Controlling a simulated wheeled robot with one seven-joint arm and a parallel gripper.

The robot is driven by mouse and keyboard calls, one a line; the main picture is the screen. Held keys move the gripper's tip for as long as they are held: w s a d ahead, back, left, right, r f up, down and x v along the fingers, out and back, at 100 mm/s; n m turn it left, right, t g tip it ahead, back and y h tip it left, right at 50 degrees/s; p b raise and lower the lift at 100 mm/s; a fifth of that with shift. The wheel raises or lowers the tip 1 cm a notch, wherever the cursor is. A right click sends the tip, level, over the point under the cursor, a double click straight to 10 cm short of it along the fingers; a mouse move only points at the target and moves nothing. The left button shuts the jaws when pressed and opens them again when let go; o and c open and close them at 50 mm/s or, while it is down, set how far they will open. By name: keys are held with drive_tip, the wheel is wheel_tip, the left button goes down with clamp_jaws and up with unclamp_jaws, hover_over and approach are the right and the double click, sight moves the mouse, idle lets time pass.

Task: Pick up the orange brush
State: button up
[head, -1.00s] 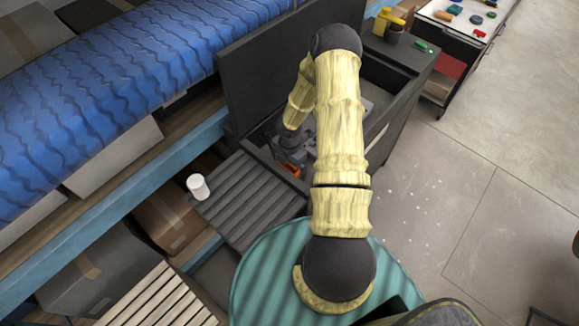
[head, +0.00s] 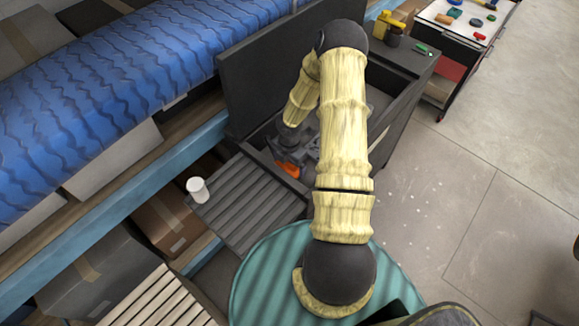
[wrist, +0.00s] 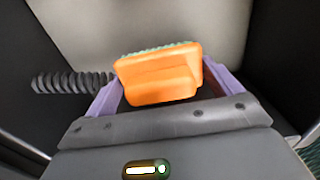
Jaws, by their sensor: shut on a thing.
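The orange brush (wrist: 160,78) sits between the two purple fingers of my gripper (wrist: 160,85) in the wrist view. The fingers are shut on its sides, and its greenish bristles point away from the gripper. In the head view the orange brush (head: 288,169) shows as a small orange patch beside my gripper (head: 290,158), inside the dark open box (head: 262,140). My arm hides much of the box's inside. I cannot tell in the head view whether the brush touches the box floor.
A dark ribbed coil (wrist: 72,83) lies left of the brush in the wrist view. The box's raised lid (head: 265,75) stands behind my gripper. A white cup (head: 197,189) stands on a dark slatted surface (head: 245,205). A cart (head: 460,25) with small items is at upper right.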

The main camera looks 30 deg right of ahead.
wheel_tip(320, 180, up, 8)
drive_tip(key=shift+f, duration=0.1)
idle(0.5)
